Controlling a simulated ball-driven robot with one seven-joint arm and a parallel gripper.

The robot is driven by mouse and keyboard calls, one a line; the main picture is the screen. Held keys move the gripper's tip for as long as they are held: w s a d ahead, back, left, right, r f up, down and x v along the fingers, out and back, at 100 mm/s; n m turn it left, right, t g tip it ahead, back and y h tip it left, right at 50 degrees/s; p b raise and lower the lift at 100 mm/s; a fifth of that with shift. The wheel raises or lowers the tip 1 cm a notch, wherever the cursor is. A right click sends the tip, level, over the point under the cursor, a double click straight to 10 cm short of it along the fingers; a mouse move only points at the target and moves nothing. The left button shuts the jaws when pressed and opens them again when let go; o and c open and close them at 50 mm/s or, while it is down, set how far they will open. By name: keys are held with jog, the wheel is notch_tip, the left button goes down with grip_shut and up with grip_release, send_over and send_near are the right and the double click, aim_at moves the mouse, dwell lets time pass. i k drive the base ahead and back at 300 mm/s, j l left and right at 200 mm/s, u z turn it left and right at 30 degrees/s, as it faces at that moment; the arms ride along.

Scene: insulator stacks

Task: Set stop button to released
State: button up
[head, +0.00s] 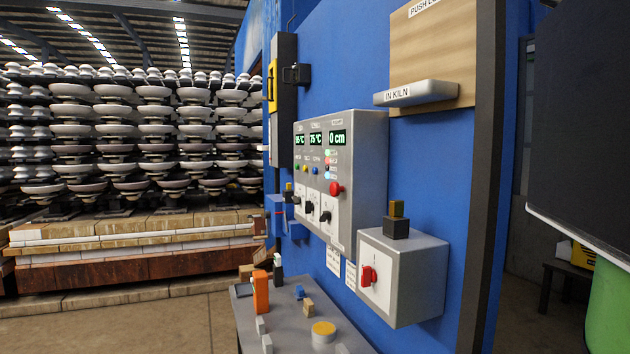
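A red mushroom-shaped button (336,188), which looks like the stop button, sits on the front face of the grey control box (368,165) on the blue wall. At this distance I cannot tell whether it is pressed in or released. The box face also carries green displays reading 75 °C and 0 cm, small coloured lamps and several black knobs. A smaller grey box (428,262) at lower right carries a red rotary switch (369,276). My gripper is not in view.
A grey table (287,335) below the panel holds an orange item (260,292), a yellow-topped round piece (323,331) and small blocks. A shelf marked IN KILN (431,93) juts out above. Insulator stacks (135,130) fill the left. Floor (130,320) at lower left is clear.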

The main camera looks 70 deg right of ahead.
aim_at(336, 190)
jog(key=k+z, duration=0.25)
jog(key=z, duration=0.15)
jog(key=k+l+z, duration=0.15)
jog(key=z, duration=0.2)
jog(key=j+z, duration=0.3)
jog(key=z, duration=0.15)
jog(key=k+j+z, duration=0.1)
jog(key=j+z, duration=0.15)
jog(key=z, duration=0.2)
